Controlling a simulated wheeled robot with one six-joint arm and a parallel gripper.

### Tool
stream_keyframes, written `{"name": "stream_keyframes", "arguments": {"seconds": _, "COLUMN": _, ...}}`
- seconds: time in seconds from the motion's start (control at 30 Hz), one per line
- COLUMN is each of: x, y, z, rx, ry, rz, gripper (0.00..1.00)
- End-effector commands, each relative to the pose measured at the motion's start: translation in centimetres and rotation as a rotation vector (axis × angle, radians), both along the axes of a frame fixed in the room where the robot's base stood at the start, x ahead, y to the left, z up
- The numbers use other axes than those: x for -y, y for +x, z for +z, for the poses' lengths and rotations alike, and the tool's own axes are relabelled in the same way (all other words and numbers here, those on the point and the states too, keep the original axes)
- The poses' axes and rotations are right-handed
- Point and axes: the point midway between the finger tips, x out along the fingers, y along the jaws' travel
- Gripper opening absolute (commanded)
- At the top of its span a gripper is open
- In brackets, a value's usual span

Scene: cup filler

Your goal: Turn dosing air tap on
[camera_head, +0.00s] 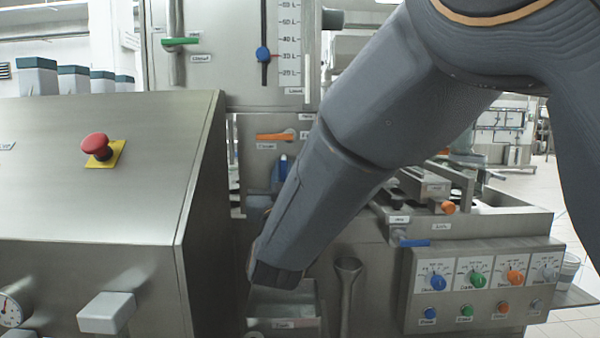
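I cannot tell from the labels which tap is the dosing air tap; most are too small to read. An orange lever tap (275,137) lies level on the steel panel, with small labels beside it. A blue upright part (283,168) shows below it, partly hidden by my arm. A blue lever (414,243) sits at the front left edge of the right-hand machine, to the right of my arm. My arm reaches down from the upper right across the middle. Its visible end is in front of the panel, above a steel tray. My gripper does not show.
A sloped steel cabinet (95,210) with a red emergency button (97,146) fills the left. A control panel (484,287) with coloured knobs is at the lower right. The steel tray (284,322) and a vertical pipe (348,300) stand low between them. A green lever (180,41) is above.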

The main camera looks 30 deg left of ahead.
Motion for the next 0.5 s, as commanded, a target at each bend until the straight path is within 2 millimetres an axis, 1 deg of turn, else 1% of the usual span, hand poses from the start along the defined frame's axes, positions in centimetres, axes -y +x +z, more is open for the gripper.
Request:
{"name": "stream_keyframes", "arguments": {"seconds": 0.03, "x": -0.07, "y": -0.11, "z": -0.11, "rx": -0.002, "ry": -0.001, "rz": 0.002, "gripper": 0.18}}
{"name": "stream_keyframes", "arguments": {"seconds": 0.1, "x": -0.04, "y": -0.09, "z": -0.1, "rx": -0.001, "ry": -0.002, "rz": 0.002, "gripper": 0.3}}
{"name": "stream_keyframes", "arguments": {"seconds": 0.37, "x": 0.05, "y": -0.01, "z": -0.06, "rx": 0.0, "ry": -0.001, "rz": 0.0, "gripper": 0.3}}
{"name": "stream_keyframes", "arguments": {"seconds": 0.5, "x": 0.33, "y": -0.58, "z": -0.34, "rx": 0.0, "ry": -0.002, "rz": 0.001, "gripper": 0.3}}
